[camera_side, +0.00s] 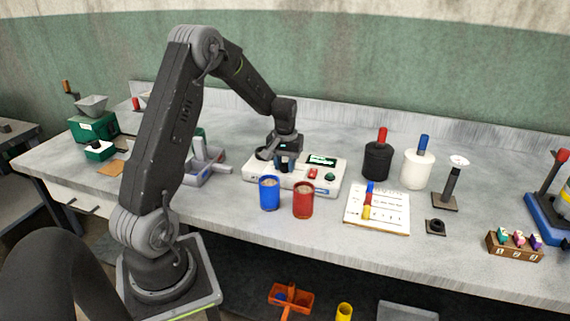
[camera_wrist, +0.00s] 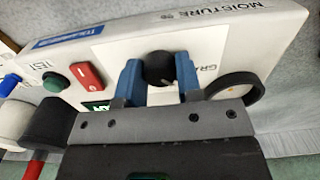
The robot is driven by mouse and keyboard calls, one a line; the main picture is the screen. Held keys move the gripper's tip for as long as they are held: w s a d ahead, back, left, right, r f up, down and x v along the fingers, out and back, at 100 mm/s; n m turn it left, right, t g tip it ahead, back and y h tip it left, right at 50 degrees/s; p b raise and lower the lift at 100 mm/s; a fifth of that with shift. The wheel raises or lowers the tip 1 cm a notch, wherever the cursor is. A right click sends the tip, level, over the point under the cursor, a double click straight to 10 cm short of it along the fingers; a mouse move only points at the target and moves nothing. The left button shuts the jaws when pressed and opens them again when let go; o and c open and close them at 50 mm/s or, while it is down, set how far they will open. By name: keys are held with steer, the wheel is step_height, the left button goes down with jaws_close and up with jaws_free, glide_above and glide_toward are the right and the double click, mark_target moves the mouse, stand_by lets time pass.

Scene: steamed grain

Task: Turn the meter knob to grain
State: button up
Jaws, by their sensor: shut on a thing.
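The white moisture meter (camera_side: 326,181) stands on the bench in the side view, with my gripper (camera_side: 284,163) pointing down over its left part. In the wrist view, the meter's top (camera_wrist: 215,40) fills the upper half. My gripper (camera_wrist: 158,65) has its two blue fingers on either side of the black round knob (camera_wrist: 160,70), shut on it. Part of a label starting "GRA" (camera_wrist: 208,68) shows right of the knob; the rest is hidden by my right finger and a dark ring.
The meter also carries a red switch (camera_wrist: 86,75), a green TEST button (camera_wrist: 53,82) and a display (camera_side: 322,160). A dark ring (camera_wrist: 250,88) lies right of the knob. Blue (camera_side: 269,194) and red (camera_side: 303,200) cups stand close in front of the meter.

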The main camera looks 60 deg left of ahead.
mark_target(285, 164)
steer(key=o, duration=0.9)
steer(key=shift+o, duration=0.2)
steer(key=shift+r, duration=0.1)
step_height(285, 164, up, 14)
